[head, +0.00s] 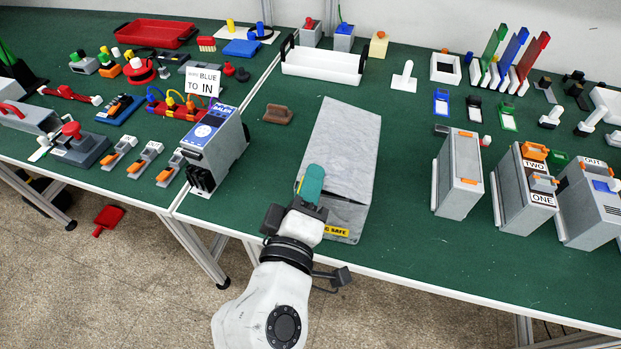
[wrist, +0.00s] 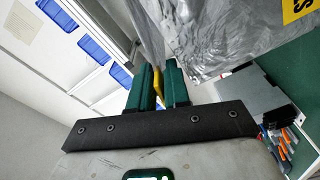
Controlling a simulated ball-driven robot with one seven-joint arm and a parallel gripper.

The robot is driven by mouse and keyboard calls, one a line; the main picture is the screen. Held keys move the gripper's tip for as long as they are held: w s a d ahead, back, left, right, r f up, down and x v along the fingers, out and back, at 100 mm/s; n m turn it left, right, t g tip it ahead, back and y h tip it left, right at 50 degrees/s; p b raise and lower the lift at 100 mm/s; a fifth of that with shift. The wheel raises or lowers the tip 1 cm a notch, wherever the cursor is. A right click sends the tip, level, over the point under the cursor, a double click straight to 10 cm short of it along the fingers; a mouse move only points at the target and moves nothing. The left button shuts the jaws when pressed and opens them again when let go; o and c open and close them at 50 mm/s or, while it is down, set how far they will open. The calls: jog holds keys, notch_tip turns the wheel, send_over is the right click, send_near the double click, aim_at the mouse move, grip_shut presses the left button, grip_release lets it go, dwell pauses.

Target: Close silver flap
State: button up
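The silver sheet (wrist: 210,35) fills the upper right of the wrist view. I cannot tell clearly where a flap begins or whether it is open. My gripper (head: 311,178) is at the box's front left edge, with its green fingers close together in the wrist view (wrist: 158,85). A thin yellow tab (wrist: 158,78) fills the narrow gap between them. The fingers hide part of the box's front left corner.
A grey device (head: 217,148) with a blue face stands to the left, and grey boxes (head: 459,175) stand to the right. A white tray (head: 322,64) is behind. Green table top is free on both sides of the silver-covered box.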

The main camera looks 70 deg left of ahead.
jog(key=b+v, duration=0.1)
jog(key=v, duration=0.9)
jog(key=shift+s+d, duration=0.1)
